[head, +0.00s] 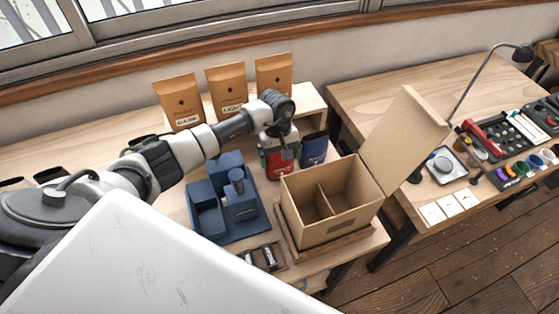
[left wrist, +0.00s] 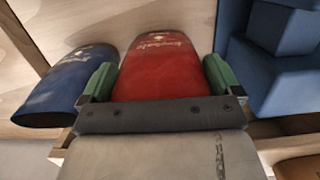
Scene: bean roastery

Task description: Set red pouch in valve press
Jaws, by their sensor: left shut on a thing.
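The red pouch (head: 279,163) stands upright near the back of the near table, to the right of the blue valve press (head: 240,203). My left gripper (head: 279,141) comes down on it from above. In the left wrist view the red pouch (left wrist: 157,62) sits between the green fingertips of my left gripper (left wrist: 158,80), which is shut on it. I cannot tell whether its base touches the table. The press also shows at the right of the left wrist view (left wrist: 275,70). My right gripper is not in view.
A blue pouch (head: 313,149) stands just right of the red one. An open cardboard box (head: 326,227) with a raised lid is in front. Several tan bags (head: 227,90) stand behind. A small rack (head: 264,258) lies before the press. A second table (head: 357,95) is at right.

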